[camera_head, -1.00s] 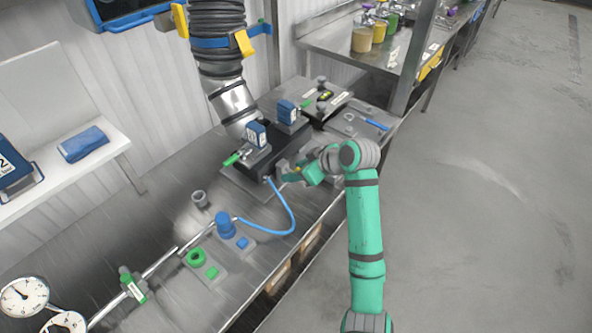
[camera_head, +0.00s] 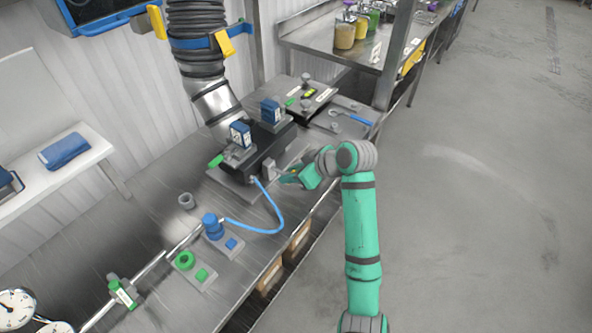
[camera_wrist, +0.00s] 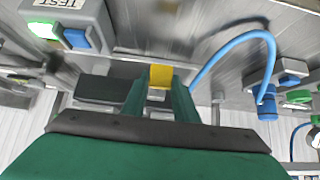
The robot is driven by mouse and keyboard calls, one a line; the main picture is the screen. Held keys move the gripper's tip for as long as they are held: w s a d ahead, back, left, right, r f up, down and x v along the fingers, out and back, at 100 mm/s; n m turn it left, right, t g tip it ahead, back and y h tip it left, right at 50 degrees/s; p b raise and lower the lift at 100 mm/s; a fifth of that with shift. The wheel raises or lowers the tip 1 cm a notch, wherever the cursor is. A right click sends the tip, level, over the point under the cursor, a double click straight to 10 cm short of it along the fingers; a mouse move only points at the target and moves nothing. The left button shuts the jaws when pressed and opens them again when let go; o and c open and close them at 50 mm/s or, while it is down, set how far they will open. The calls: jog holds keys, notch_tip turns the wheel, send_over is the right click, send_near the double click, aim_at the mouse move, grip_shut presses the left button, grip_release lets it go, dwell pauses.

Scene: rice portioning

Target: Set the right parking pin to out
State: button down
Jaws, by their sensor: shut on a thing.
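A yellow piece (camera_wrist: 160,76), likely the parking pin's grip, sits between the green fingertips of my gripper (camera_wrist: 162,92) in the wrist view. My gripper is shut on it. In the head view my gripper (camera_head: 290,178) is at the front right side of a dark machine (camera_head: 268,148) on the steel bench. A grey bracket (camera_head: 274,168) shows between the fingertips and the machine. The pin's shaft is too small or hidden, so I cannot tell how far out it stands.
A blue hose (camera_head: 272,228) curves along the bench front from the machine to a blue fitting (camera_head: 211,226). Green and blue buttons lie to the left. A flat grey unit (camera_head: 345,120) stands behind the machine. The floor at right is clear.

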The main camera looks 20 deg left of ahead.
jog(key=shift+s+d, duration=0.1)
jog(key=shift+d, duration=0.15)
jog(key=c, duration=1.4)
grip_release()
jog(key=shift+d, duration=0.1)
jog(key=shift+d+r, duration=0.1)
jog(key=shift+r, duration=0.15)
jog(key=v, duration=1)
jog(key=shift+s, duration=0.15)
